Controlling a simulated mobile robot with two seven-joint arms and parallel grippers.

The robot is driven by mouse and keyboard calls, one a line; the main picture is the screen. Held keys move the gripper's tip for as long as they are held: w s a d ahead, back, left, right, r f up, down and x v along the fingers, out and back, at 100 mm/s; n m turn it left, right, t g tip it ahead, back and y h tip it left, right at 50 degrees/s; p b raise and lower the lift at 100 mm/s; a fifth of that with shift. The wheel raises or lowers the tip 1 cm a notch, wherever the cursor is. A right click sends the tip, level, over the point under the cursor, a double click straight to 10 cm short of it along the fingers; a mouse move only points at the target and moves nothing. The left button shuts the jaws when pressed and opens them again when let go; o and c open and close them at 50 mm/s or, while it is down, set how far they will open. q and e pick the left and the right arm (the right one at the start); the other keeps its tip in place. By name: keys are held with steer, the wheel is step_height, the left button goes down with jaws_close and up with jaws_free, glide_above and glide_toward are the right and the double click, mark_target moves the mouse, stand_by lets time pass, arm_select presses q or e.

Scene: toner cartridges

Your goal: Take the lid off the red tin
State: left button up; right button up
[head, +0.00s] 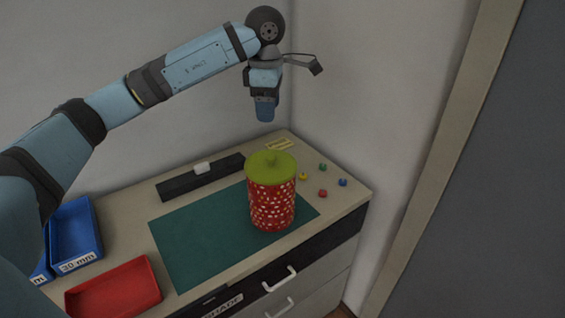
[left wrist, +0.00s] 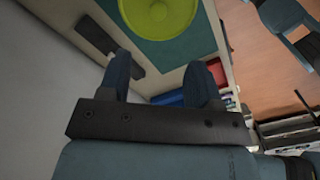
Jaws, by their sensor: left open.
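A red tin with white dots (head: 271,207) stands upright on the green mat (head: 190,240). The lid also shows from above at the top edge of the left wrist view (left wrist: 158,14), partly cut off. My left gripper (head: 265,112) points down, above the tin and apart from the lid. In the left wrist view its two fingers (left wrist: 160,75) are spread with nothing between them. My right gripper is in neither view.
A black bar (head: 190,185) with a white block (head: 203,168) lies behind the mat. Several small coloured knobs (head: 322,193) lie right of the tin. Blue bins (head: 75,230) and a red tray (head: 115,290) are at the left. Walls stand close behind and to the right.

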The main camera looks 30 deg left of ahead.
arm_select(q)
steer(key=p, duration=0.1)
glide_above(271, 155)
steer(key=f, duration=0.8)
steer(key=shift+s+a, duration=0.1)
steer(key=shift+s, duration=0.2)
steer(key=shift+w+f+p, duration=0.15)
steer(key=shift+f+p, duration=0.95)
steer(key=shift+f, duration=1.65)
steer(key=c, duration=1)
steer(key=shift+r, duration=0.15)
